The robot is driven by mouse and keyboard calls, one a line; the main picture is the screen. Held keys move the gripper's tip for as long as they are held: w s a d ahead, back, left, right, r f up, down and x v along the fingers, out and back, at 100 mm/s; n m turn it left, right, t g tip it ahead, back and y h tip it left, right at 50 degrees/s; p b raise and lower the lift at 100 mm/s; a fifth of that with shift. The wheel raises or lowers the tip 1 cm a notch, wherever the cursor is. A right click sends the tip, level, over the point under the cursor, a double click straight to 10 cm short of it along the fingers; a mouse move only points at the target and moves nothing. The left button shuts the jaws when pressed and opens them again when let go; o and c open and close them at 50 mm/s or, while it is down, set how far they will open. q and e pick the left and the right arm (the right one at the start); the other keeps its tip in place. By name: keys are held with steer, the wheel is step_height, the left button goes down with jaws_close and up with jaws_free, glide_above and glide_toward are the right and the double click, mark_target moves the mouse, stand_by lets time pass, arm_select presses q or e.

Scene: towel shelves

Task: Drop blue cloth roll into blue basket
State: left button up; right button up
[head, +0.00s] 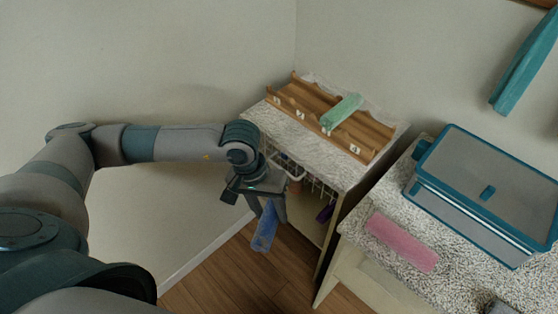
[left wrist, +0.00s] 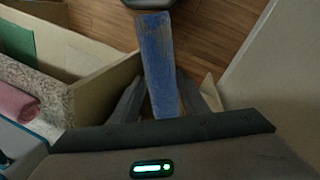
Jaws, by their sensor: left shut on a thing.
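The blue cloth roll (head: 265,230) hangs down from my left gripper (head: 264,203), which is shut on its upper end. In the left wrist view the roll (left wrist: 160,60) stretches away from between the fingers. No open blue basket shows clearly. A blue-rimmed box (head: 452,195) with a grey top panel stands on the right counter, well to the right of the roll; I cannot tell whether it is the basket. My right gripper is not clearly seen.
A pink roll (head: 402,242) lies on the speckled counter before the box. A green roll (head: 341,112) lies on the wooden rack (head: 312,104). A wire basket (head: 287,164) sits under the shelf top. Wooden floor (head: 232,280) is open below the gripper.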

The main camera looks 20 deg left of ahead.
arm_select(q)
steer(key=shift+s+d+f+m, duration=0.4)
steer(key=shift+s+f+m, duration=0.15)
steer(key=shift+s+m, duration=0.3)
steer(key=shift+a, duration=0.2)
